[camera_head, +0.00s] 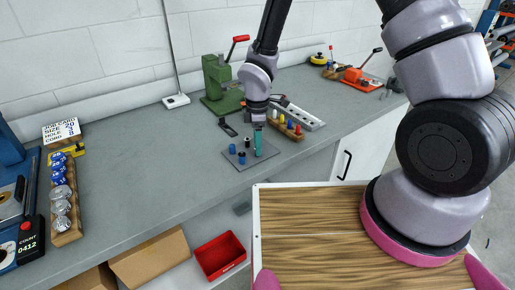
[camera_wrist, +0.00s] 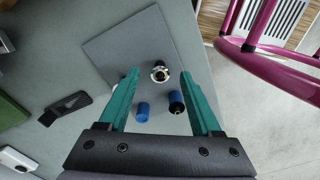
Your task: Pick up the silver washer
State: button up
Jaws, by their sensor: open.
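The silver washer (camera_wrist: 160,74) shows in the wrist view as a bright ring with a dark centre, against or around a small black piece. It is on a dark grey square plate (camera_wrist: 118,49) on the bench. My gripper (camera_wrist: 160,76) is open, and its two teal fingers appear on either side of the washer, with gaps on both sides. Its height above the plate is hard to tell. In the head view my gripper (camera_head: 258,148) points down over the plate (camera_head: 263,153), and I cannot make out the washer there.
A blue cylinder (camera_wrist: 143,112) and a black-and-blue cylinder (camera_wrist: 177,103) stand close by, between the fingers in the wrist view. A green press (camera_head: 217,85) and a wooden rack of coloured pegs (camera_head: 288,128) stand behind.

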grip_shut()
dwell(0.3)
